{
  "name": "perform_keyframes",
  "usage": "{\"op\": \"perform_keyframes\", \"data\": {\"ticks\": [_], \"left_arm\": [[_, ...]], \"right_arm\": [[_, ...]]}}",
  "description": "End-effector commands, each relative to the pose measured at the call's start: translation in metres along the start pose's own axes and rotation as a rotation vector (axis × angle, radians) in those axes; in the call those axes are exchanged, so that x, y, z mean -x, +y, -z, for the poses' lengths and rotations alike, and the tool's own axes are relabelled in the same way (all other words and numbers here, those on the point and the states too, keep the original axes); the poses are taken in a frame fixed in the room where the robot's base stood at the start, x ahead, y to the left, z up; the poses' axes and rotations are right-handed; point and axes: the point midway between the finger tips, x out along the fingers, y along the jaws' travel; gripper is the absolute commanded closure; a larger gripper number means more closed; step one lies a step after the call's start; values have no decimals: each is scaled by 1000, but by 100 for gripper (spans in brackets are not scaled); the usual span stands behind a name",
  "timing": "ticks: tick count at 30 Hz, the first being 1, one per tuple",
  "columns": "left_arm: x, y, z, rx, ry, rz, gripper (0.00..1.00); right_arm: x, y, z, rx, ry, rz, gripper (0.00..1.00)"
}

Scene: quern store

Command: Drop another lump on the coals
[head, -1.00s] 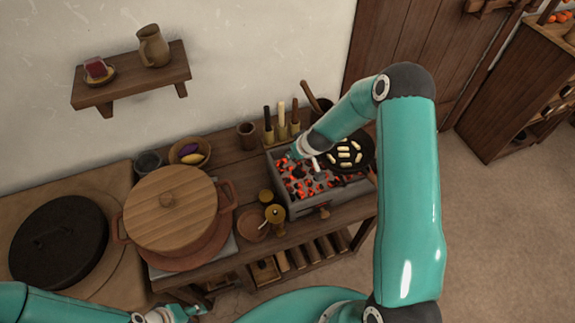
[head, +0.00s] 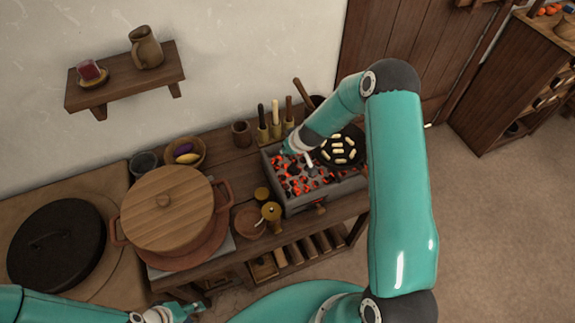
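The coals (head: 283,169) glow red and black in a grey metal brazier (head: 304,204) on the wooden bench. My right arm reaches in from the right, and its gripper (head: 288,150) is over the back left of the coals. Its fingers are small and partly hidden, so I cannot tell if they hold a lump. A small white piece (head: 309,160) shows just below that wrist, over the coals. A black pan (head: 357,137) with several pale pieces sits at the brazier's right side. My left gripper (head: 186,312) is low at the bottom edge, away from the coals; its opening is unclear.
A large lidded pot (head: 167,208) and a dark round lid (head: 56,245) stand left of the brazier. A brass pot (head: 272,213), small bowl (head: 249,221) and upright handled tools (head: 276,118) crowd the brazier. A wall shelf (head: 127,79) is upper left.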

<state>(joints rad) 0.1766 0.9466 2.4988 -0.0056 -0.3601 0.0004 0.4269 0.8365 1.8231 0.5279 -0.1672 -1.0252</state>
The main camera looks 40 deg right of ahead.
Motion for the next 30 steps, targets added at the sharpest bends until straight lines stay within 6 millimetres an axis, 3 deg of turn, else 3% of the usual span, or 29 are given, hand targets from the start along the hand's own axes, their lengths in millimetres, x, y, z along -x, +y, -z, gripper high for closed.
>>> {"op": "perform_keyframes", "data": {"ticks": [1,5,17,23,30], "left_arm": [[0,0,0,0,0,0,60],[0,0,0,0,0,0,60],[0,0,0,0,0,0,60],[0,0,0,0,0,0,60],[0,0,0,0,0,0,60]], "right_arm": [[0,0,0,0,0,0,57],[0,0,0,-1,0,0,38],[6,1,0,-2,0,-1,38],[33,2,0,-2,2,-2,38],[84,2,0,-4,3,-2,38]]}}
